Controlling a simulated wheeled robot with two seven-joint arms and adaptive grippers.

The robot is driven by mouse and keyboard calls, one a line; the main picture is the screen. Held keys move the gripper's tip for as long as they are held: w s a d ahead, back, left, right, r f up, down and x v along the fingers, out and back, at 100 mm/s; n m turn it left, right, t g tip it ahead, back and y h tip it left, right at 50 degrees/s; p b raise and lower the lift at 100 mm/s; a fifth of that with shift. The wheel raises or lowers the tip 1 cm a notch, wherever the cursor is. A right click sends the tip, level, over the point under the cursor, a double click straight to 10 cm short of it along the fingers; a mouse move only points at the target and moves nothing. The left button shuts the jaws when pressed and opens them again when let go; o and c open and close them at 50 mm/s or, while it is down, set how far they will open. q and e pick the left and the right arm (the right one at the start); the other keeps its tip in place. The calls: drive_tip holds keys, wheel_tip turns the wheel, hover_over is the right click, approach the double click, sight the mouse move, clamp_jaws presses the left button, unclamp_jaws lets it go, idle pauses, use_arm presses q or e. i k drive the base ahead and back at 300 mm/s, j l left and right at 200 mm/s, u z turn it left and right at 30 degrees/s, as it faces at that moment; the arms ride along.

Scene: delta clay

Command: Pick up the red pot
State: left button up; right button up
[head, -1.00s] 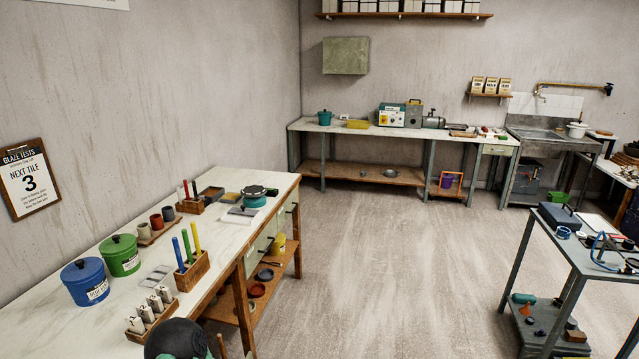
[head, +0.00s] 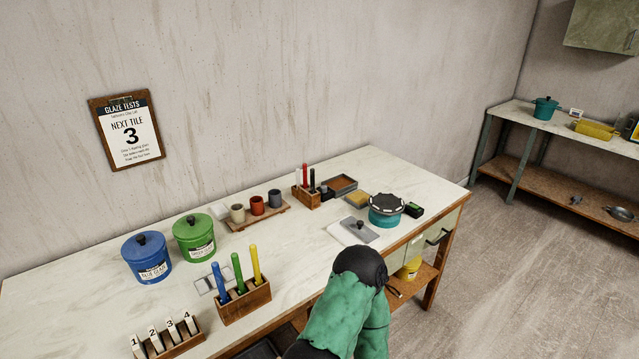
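A small red pot (head: 257,205) stands upright on a wooden tray (head: 243,224) on the pale-topped workbench. It is between a beige pot (head: 237,213) and a dark grey pot (head: 275,199). Nothing covers it. A green arm of mine with a dark round joint rises at the bottom centre, in front of the bench. No gripper fingers show, so neither gripper is in view.
Blue (head: 147,258) and green (head: 194,238) lidded pots stand left of the tray. A wooden rack (head: 244,303) with coloured sticks and a rack of numbered tiles (head: 163,337) are nearer.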

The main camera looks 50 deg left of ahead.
sight(257, 206)
drive_tip(key=i, duration=1.95)
drive_tip(key=i+u, duration=0.25)
drive_tip(key=u, duration=0.25)
drive_tip(key=i+l+u, duration=0.1)
drive_tip(key=u, duration=0.35)
drive_tip(key=i+l+u, duration=0.25)
drive_tip(key=u, duration=2.4)
